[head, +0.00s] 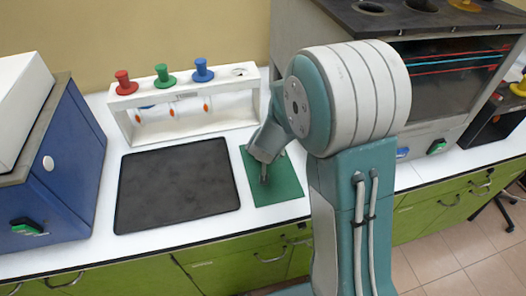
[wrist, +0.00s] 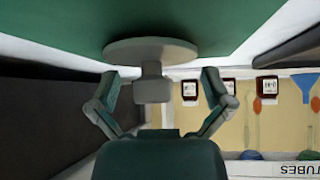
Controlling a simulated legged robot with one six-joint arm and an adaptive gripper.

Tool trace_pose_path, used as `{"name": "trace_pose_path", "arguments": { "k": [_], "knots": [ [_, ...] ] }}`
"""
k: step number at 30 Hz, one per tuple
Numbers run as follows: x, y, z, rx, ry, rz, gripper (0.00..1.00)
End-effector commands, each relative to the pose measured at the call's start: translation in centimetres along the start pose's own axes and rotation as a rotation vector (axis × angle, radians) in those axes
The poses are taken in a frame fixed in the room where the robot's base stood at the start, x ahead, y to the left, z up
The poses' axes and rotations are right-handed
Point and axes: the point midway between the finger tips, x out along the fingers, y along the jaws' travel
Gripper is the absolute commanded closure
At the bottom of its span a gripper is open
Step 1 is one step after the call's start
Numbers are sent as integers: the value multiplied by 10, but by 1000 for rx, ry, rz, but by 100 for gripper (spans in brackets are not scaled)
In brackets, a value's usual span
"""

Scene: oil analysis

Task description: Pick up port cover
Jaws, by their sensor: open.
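The port cover (wrist: 140,50) shows in the wrist view as a pale grey disc with a short knob. It lies on the green mat (head: 286,185), which also fills the top of the wrist view (wrist: 60,22). My gripper (wrist: 160,78) is open, with one finger on each side of the knob and a visible gap to each. In the head view my gripper (head: 264,178) points down over the mat. I cannot make out the cover there, where my arm hides part of the mat.
A white rack (head: 190,120) with red, green and blue plugs stands behind the mat. A dark tray (head: 178,185) lies to its left. A blue box machine (head: 60,165) is at far left. A large dark-topped machine (head: 440,80) is at right. The white counter ends above green drawers.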

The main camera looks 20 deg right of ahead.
Motion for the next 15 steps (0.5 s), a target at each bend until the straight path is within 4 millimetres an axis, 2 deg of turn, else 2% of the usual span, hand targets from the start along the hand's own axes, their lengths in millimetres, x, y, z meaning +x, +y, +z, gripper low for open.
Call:
{"name": "trace_pose_path", "arguments": {
  "k": [1, 2, 3, 5, 6, 8, 15],
  "knots": [
    [0, 1, 0, 1, 0, 0, 0],
    [0, 1, 0, 1, 0, 0, 13],
    [0, 1, 0, 1, 0, 0, 31],
    [0, 2, 0, 1, 0, 0, 58],
    [0, 1, 0, 1, -1, 0, 76],
    [0, 1, 0, 1, -2, 0, 100],
    [1, 0, 3, 0, -7, 0, 100]
  ]
}}
